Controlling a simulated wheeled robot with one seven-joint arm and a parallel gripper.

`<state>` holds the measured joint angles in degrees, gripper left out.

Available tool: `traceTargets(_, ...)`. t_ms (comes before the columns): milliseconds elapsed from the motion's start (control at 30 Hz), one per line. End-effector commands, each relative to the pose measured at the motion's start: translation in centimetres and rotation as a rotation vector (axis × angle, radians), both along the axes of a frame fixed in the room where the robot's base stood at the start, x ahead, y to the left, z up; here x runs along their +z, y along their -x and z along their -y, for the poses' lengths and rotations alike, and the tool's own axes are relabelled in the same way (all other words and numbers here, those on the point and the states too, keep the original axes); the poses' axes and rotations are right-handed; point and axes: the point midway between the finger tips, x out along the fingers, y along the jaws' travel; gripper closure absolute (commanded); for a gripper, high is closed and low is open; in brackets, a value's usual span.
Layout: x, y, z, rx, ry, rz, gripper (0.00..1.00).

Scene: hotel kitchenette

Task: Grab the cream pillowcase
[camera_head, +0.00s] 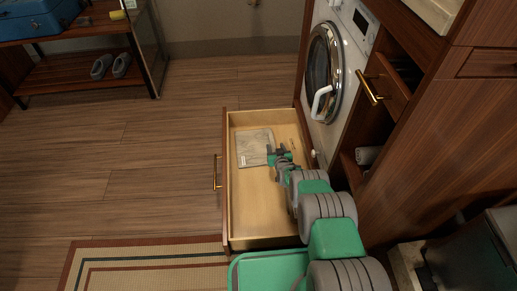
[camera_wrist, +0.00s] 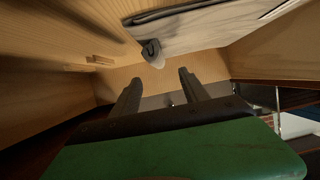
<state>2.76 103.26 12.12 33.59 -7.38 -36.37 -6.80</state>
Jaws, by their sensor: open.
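The cream pillowcase (camera_head: 255,147) looks like a flat, folded, greyish-cream cloth. It lies on the floor of the open wooden drawer, towards the far end. In the wrist view the pale folded cloth (camera_wrist: 215,30) crosses the top, beyond my fingertips. My gripper (camera_head: 271,155) is inside the drawer, at the right edge of the cloth in the head view. Its two fingers stand apart in the wrist view (camera_wrist: 158,85), with nothing seen between them. I cannot tell whether a finger touches the cloth.
The drawer (camera_head: 228,190) has raised walls around my gripper. A washing machine (camera_head: 335,80) stands at the right, beside a partly open upper drawer (camera_head: 388,85). A grey roll (camera_head: 368,155) sits on the shelf below. Open floor (camera_head: 150,140) lies left, with a striped rug (camera_head: 150,265) in front.

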Motion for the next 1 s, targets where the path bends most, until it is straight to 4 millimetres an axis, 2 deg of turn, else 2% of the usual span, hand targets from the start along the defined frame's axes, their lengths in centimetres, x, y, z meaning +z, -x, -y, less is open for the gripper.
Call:
traceTargets(33,-1.0,-0.5,0.0,0.000,0.000,0.000,0.47)
traceTargets(233,-2.8,-3.4,0.2,0.000,0.001,-0.001,0.47)
traceTargets(400,-2.6,-4.7,0.1,-0.001,0.001,-0.004,0.47)
traceTargets(600,-2.3,-4.8,0.1,-0.001,0.001,-0.004,0.48)
traceTargets(1000,-2.4,-4.7,0.1,-0.001,0.001,-0.005,0.81)
